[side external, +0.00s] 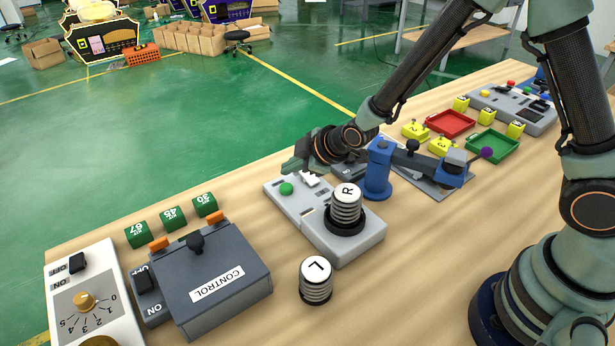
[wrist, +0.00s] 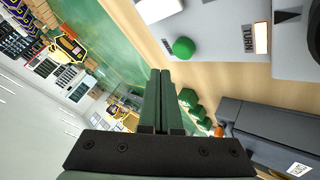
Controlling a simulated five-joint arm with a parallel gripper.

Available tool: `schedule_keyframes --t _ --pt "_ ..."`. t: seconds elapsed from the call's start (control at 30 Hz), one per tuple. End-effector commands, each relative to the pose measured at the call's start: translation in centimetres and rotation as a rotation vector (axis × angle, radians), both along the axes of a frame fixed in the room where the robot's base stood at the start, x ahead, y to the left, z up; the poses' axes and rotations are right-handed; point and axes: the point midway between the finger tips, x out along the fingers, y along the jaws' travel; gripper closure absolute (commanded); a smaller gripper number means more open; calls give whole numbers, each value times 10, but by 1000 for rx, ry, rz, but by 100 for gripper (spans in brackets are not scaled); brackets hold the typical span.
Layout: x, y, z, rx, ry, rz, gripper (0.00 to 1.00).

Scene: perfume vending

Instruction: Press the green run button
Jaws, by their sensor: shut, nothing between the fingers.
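The green button (side external: 287,188) is a round knob on the far left end of a light grey panel (side external: 362,250). In the wrist view the green button (wrist: 183,47) lies at the upper middle, near a lit label reading "TURN". My gripper (side external: 290,166) is just above and behind the green button in the side view, and a gap shows between them. In the wrist view the two fingers of my gripper (wrist: 161,75) are together, with nothing between them, and the button is just beyond their tips to the right.
The panel also carries a spring post marked R (side external: 347,205); a post marked L (side external: 316,281) stands in front. A grey CONTROL box (side external: 213,275) and green numbered blocks (side external: 175,218) are at left. A blue fixture (side external: 379,170) stands close behind the panel.

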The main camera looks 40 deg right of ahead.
Motion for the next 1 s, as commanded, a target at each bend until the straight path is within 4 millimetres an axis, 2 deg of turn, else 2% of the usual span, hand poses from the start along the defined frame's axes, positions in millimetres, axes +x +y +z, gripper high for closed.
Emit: schedule_keyframes --t 0.33,1.0 --pt "0 0 29 0 0 0 100" --pt "-1 -3 36 7 6 -13 100"
